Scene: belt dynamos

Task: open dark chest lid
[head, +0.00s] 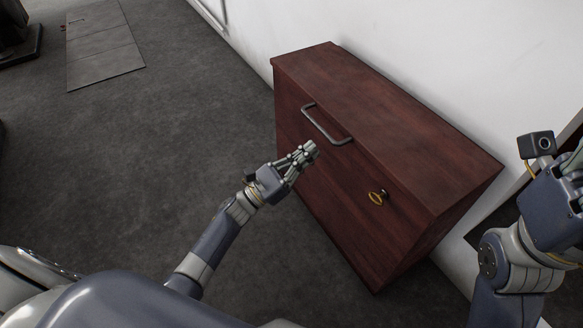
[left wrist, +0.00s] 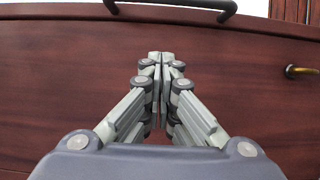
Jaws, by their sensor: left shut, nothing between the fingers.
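The dark red-brown wooden chest (head: 330,200) stands against the white wall in the head view. My left gripper (head: 310,150) is shut and empty in front of the chest face, a little below the handle. In the left wrist view the shut fingertips (left wrist: 160,58) point at the wood, below the dark handle (left wrist: 180,5). My right gripper (head: 572,165) is at the right edge, partly cut off.
The white wall (head: 450,70) rises right behind the chest. Grey carpet (head: 150,150) lies open to the left. A flat grey panel (head: 102,45) lies on the floor at the upper left, near a dark object (head: 15,35).

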